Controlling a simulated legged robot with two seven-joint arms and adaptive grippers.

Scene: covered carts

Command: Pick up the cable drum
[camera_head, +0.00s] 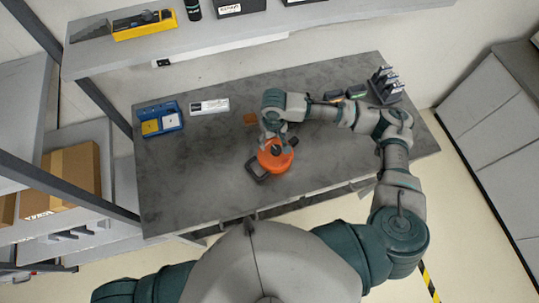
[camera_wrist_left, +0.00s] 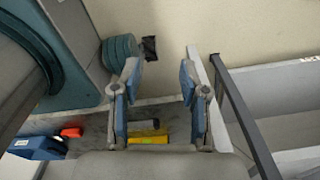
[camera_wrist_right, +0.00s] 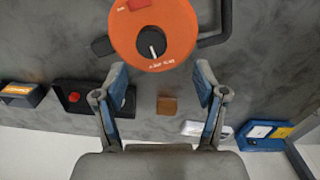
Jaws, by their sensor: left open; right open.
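The orange cable drum (camera_head: 276,156) with its dark frame sits on the grey workbench (camera_head: 200,190), near the front edge in the head view. In the right wrist view the drum (camera_wrist_right: 180,35) is at the top, just beyond the fingertips, with a dark centre and a dark handle to its right. My right gripper (camera_wrist_right: 160,78) is open and empty, its fingers spread below the drum in that view. In the head view the right gripper (camera_head: 277,138) is over the drum's back side and hides part of it. My left gripper (camera_wrist_left: 159,82) is open and empty, away from the drum.
On the bench are a blue tray (camera_head: 160,130), a white box (camera_head: 209,106), a small brown block (camera_wrist_right: 167,105) and a dark rack (camera_head: 386,84) at the back right. A shelf (camera_head: 190,50) runs above the bench's back. The bench's left front is clear.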

